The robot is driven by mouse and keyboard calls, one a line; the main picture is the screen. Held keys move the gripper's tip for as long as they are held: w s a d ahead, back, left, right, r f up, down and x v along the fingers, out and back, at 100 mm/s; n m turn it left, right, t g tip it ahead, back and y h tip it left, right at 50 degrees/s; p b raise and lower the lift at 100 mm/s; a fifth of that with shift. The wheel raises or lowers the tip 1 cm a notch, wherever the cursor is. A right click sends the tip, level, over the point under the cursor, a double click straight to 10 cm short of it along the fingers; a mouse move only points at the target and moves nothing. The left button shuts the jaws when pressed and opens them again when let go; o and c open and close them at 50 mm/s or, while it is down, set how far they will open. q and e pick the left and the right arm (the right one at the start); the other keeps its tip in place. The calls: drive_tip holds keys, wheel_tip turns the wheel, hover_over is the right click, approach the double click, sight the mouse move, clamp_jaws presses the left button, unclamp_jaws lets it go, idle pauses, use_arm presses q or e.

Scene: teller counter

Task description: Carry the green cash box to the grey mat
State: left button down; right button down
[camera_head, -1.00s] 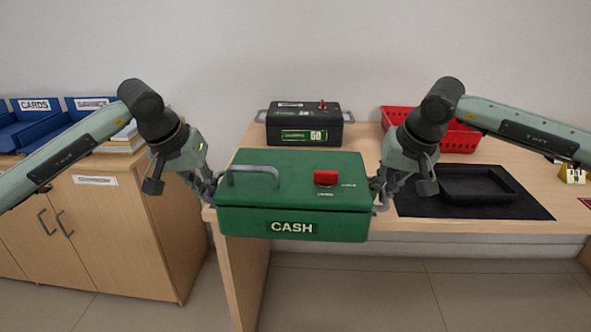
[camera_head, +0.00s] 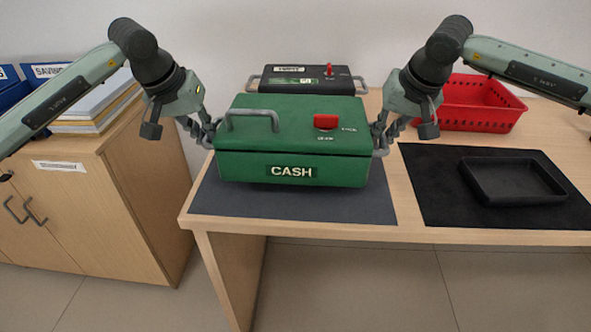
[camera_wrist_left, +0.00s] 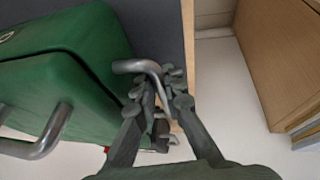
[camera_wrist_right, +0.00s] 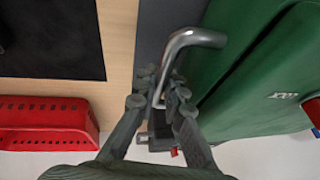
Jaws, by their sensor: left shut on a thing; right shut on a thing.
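The green cash box (camera_head: 240,168) is level, with a red knob and a grey top handle on its lid. In the head view it is over the grey mat (camera_head: 290,209), whose front and side parts show around it. I cannot tell how big any gap beneath it is. My left gripper (camera_head: 208,132) is shut on the box's left side handle, also seen in the left wrist view (camera_wrist_left: 142,67). My right gripper (camera_head: 383,136) is shut on the right side handle, clear in the right wrist view (camera_wrist_right: 190,38).
A dark cash box (camera_head: 300,73) stands close behind the green one. To the right are a black mat (camera_head: 440,200) with a black tray (camera_head: 515,197) and a red basket (camera_head: 480,118). A wooden cabinet (camera_head: 130,220) with papers (camera_head: 95,115) stands left.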

use_arm(q)
drive_tip(key=shift+a+r, duration=0.15)
use_arm(e)
drive_tip(key=shift+d+r, duration=0.15)
use_arm(q)
drive_tip(key=shift+f, duration=0.2)
use_arm(e)
drive_tip(key=shift+f, duration=0.2)
